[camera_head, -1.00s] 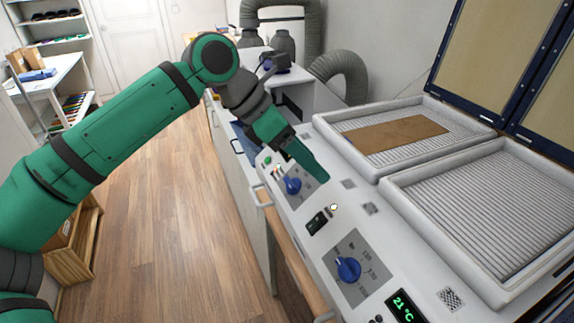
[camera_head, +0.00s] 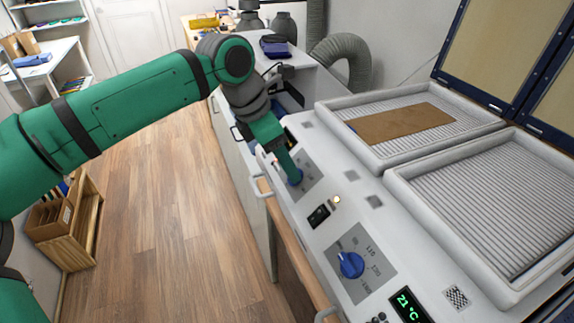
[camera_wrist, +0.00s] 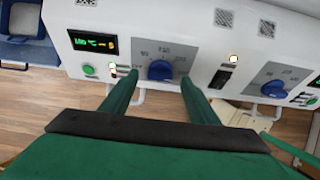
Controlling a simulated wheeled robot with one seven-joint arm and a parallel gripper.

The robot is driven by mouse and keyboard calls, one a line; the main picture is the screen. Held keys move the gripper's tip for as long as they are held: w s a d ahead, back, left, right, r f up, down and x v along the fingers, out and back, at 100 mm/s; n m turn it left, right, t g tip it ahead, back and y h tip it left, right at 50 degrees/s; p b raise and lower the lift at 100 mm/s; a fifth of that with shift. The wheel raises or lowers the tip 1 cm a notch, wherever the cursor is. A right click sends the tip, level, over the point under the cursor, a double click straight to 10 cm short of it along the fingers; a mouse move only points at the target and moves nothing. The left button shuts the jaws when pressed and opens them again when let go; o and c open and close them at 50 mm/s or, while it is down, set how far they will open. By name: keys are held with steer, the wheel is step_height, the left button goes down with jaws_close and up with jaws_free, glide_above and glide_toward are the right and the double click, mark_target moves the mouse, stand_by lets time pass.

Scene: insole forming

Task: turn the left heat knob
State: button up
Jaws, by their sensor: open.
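The left heat knob (camera_head: 297,180) is blue and sits on a grey dial plate at the far end of the white panel, partly hidden by my gripper (camera_head: 290,172). In the wrist view the knob (camera_wrist: 160,70) appears between the two green fingers of my gripper (camera_wrist: 157,82), which are spread apart. The fingertips reach toward the knob, one on each side; I cannot tell whether they touch it. The right heat knob (camera_head: 350,265) is blue, nearer in the head view, and also shows at the right of the wrist view (camera_wrist: 273,88).
A lit indicator (camera_head: 336,199) and a black switch (camera_head: 318,215) lie between the knobs. A display (camera_head: 407,306) reads 21 °C. A ribbed tray (camera_head: 420,95) holds a brown sheet (camera_head: 403,122).

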steer(key=shift+x, duration=1.2)
steer(key=shift+w, duration=0.1)
steer(key=shift+c, duration=0.6)
steer(key=shift+d, duration=0.1)
steer(key=c, duration=0.9)
